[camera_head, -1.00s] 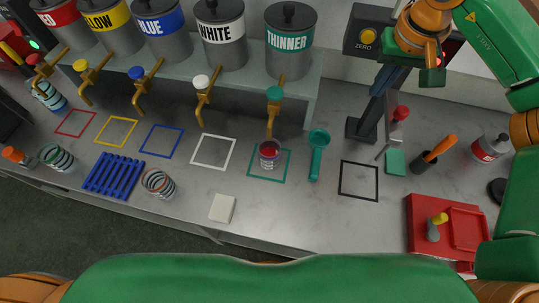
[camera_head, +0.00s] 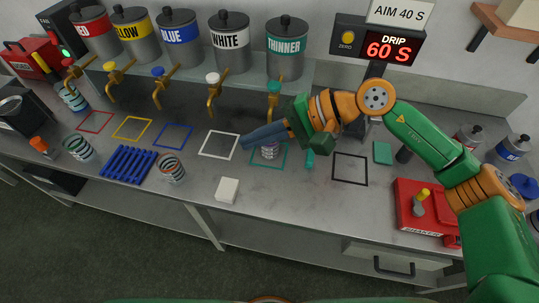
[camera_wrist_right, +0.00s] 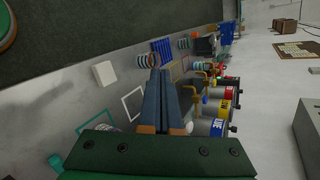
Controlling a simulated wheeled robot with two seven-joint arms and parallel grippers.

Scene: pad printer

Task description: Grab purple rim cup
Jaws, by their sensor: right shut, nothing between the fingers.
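A striped clear cup (camera_head: 269,152) stands upright in the teal square under the thinner tap. It looks like the purple rim cup, but my right gripper and wrist cover its top, so its rim is hidden. My right gripper (camera_head: 248,140) reaches in from the right above this cup, its fingers pointing left toward the white square. The fingers are shut and empty; the right wrist view shows them together (camera_wrist_right: 168,76). My left gripper is out of view.
Other striped cups stand by the blue rack (camera_head: 128,164), one to its right (camera_head: 171,168) and one to its left (camera_head: 79,148). A white block (camera_head: 228,190) lies near the front edge. Taps and tanks, including the thinner tank (camera_head: 287,52), line the back. A red shaker (camera_head: 425,212) stands at right.

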